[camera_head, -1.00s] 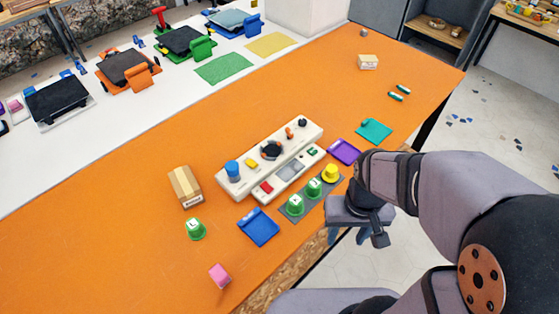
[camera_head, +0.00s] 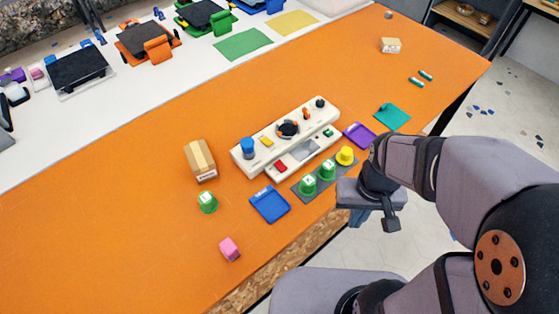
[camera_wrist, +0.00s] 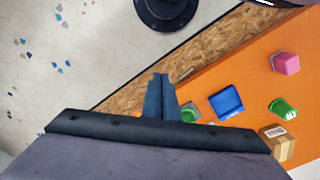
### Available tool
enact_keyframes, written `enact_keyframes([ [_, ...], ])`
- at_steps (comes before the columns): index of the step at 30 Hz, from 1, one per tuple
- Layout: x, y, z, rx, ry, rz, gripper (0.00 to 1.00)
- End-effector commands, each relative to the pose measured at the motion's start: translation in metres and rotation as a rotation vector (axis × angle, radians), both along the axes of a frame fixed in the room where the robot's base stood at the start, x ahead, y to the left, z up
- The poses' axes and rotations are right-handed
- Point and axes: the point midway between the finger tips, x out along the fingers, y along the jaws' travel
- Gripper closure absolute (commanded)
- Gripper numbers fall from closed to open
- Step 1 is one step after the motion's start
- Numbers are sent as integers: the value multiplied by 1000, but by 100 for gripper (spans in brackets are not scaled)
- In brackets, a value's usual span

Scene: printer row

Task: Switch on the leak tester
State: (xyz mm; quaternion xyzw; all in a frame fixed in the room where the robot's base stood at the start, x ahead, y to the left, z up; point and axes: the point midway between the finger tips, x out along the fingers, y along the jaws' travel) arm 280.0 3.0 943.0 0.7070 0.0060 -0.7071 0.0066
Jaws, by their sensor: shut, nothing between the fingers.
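The leak tester appears to be the white panel device (camera_head: 262,148) on the orange table, in the head view. It carries a blue knob (camera_head: 248,148), a yellow button (camera_head: 266,141), a black dial (camera_head: 288,128), an orange lever (camera_head: 306,113) and a black knob (camera_head: 320,102). Its lower front section has a red button (camera_head: 281,167), a grey screen and a green switch (camera_head: 328,132). Which control is the power switch I cannot tell. My gripper (camera_head: 357,218) hangs past the table's front edge, right of the device and touching nothing. Its blue fingers (camera_wrist: 160,97) are shut and empty in the wrist view.
Green cups (camera_head: 308,185) and a yellow cup (camera_head: 345,156) stand on a grey mat before the device. Around lie a blue tray (camera_head: 270,204), purple tray (camera_head: 360,135), cardboard box (camera_head: 200,160), lone green cup (camera_head: 207,202) and pink block (camera_head: 229,249).

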Motion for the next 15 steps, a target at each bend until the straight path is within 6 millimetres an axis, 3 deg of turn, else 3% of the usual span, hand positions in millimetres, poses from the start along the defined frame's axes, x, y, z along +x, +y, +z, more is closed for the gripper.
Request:
enact_keyframes([
  [8, -14, 31, -15, -10, 106, 148, 100],
  [11, 7, 51, -17, -12, 110, 218, 100],
  [15, 55, 90, -12, 0, 66, 282, 100],
])
